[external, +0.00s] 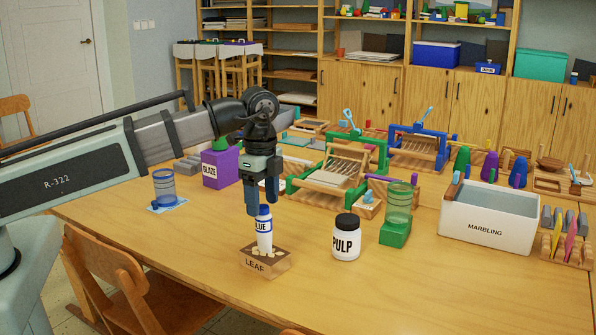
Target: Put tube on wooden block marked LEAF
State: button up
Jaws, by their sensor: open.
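A white tube with a blue cap and a blue label reading "LUE" (264,236) stands upright on the wooden block marked LEAF (256,268). Small pale pieces lie around the tube's foot on the block. My gripper (263,206) points down right above the tube, its blue fingers open around or just behind the cap. I cannot tell whether the fingers touch the cap.
A white PULP jar (346,240) stands right of the block. A green block (394,233) bears a green glass. Behind are a purple GLAZE block (220,167), a blue glass (164,188), loom frames and a white MARBLING tub (484,232). The table front is clear.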

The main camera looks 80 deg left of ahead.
jog(key=shift+r, duration=3.8)
